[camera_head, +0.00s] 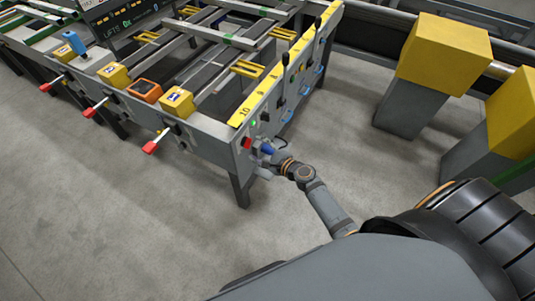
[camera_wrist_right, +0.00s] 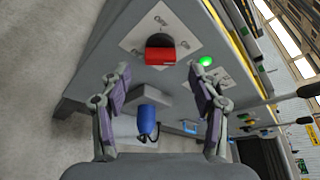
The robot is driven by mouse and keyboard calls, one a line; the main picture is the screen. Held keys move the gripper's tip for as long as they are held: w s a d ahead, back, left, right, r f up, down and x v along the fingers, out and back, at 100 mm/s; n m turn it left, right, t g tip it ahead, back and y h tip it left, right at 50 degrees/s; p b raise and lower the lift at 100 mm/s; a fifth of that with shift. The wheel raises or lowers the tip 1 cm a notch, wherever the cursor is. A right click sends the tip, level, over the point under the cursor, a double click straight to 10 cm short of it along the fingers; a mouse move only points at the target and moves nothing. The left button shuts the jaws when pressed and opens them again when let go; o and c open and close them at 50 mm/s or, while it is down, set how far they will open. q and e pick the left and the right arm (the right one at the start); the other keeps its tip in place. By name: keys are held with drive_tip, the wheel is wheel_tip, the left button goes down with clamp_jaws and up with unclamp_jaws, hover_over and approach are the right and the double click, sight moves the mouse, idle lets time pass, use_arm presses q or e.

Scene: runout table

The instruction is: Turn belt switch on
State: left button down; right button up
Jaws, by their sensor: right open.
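A red switch handle (camera_wrist_right: 160,56) on a dark round base sits on a white lettered plate (camera_wrist_right: 135,43) on the table's grey end panel. The red handle also shows in the head view (camera_head: 247,143). I cannot read its labels for certain. A green lamp (camera_wrist_right: 206,61) glows beside the plate. My right gripper (camera_wrist_right: 160,74) is open and empty, facing the panel, its fingertips to either side below the red handle and apparently apart from it. It also shows in the head view (camera_head: 264,161), close to the panel. My left gripper is not in view.
A blue part (camera_wrist_right: 147,119) on a grey box sits between my right fingers in the wrist view. Red-tipped levers (camera_head: 150,147) stick out along the table's front side. Yellow-topped posts (camera_head: 445,55) stand at the right. The floor in front is clear.

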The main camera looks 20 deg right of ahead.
drive_tip(key=v, duration=0.8)
drive_tip(key=s+d+f+n+g+h+p, duration=0.1)
drive_tip(key=s+d+f+n+g, duration=0.2)
drive_tip(key=f, duration=0.5)
drive_tip(key=s+d+f+n+g+h, duration=0.1)
drive_tip(key=s+f+n+h, duration=0.1)
drive_tip(key=s+f+n, duration=0.35)
drive_tip(key=s+d+f+n+g+h+p, duration=0.1)
drive_tip(key=s+d+f+g, duration=0.3)
drive_tip(key=f, duration=0.7)
drive_tip(key=s+f+n+g, duration=0.1)
drive_tip(key=s+f+n, duration=0.2)
drive_tip(key=s, duration=0.5)
drive_tip(key=s+f+n+g+h, duration=0.1)
drive_tip(key=s+f+n+g, duration=0.1)
drive_tip(key=s+f+n, duration=0.2)
drive_tip(key=s+a+f+n+g+h, duration=0.1)
drive_tip(key=s+f+n, duration=0.3)
drive_tip(key=s, duration=0.8)
drive_tip(key=shift+s+n+g+p, duration=0.25)
drive_tip(key=shift+n+p, duration=0.2)
drive_tip(key=shift+n, duration=0.7)
drive_tip(key=shift+f, duration=0.1)
